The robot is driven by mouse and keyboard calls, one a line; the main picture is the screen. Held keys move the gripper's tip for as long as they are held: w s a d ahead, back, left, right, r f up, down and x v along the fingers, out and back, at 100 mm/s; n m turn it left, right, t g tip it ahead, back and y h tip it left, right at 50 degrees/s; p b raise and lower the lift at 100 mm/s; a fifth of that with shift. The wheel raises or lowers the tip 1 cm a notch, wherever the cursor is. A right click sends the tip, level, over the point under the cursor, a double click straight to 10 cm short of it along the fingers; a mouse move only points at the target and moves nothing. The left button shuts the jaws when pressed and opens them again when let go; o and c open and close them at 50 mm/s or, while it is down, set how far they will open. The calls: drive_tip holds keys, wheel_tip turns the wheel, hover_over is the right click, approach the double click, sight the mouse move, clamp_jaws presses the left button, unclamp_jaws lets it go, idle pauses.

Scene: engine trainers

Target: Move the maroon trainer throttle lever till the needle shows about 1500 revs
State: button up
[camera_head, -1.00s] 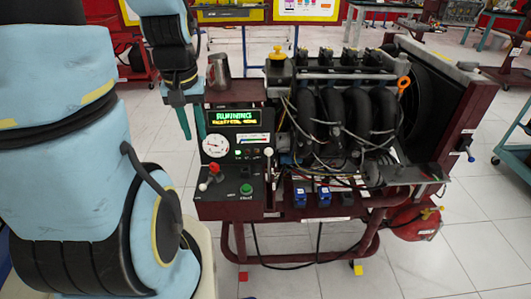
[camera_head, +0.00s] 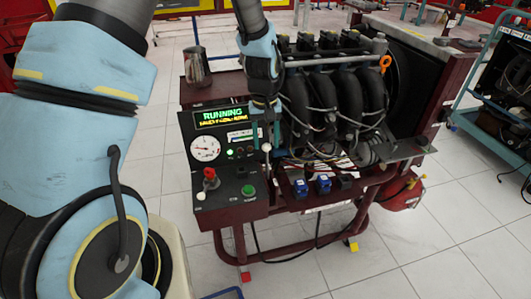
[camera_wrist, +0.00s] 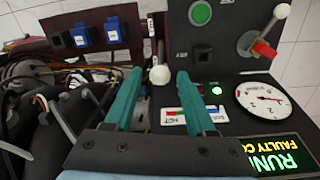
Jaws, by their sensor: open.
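The maroon trainer (camera_head: 232,213) stands ahead of me with its black control panel facing up and forward. Its throttle lever has a white round knob (camera_head: 266,147), also seen in the wrist view (camera_wrist: 160,75). My gripper (camera_wrist: 159,82) is open, its two teal fingers on either side of the knob in that view, with visible gaps. I cannot tell whether the knob is fully within the fingers' depth. The display (camera_head: 220,117) reads "RUNNING".
A red-knobbed switch (camera_head: 209,178) and a green button (camera_head: 248,190) sit on the lower panel. Black engine pipes (camera_head: 340,100) and loose wires lie right of the lever. A metal jug (camera_head: 197,68) stands on top behind the panel.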

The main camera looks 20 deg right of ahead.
sight(267, 162)
drive_tip(key=shift+d+f+p, duration=0.1)
drive_tip(key=shift+f+p, duration=0.25)
drive_tip(key=shift+f, duration=2.45)
drive_tip(key=shift+c, duration=0.3)
clamp_jaws()
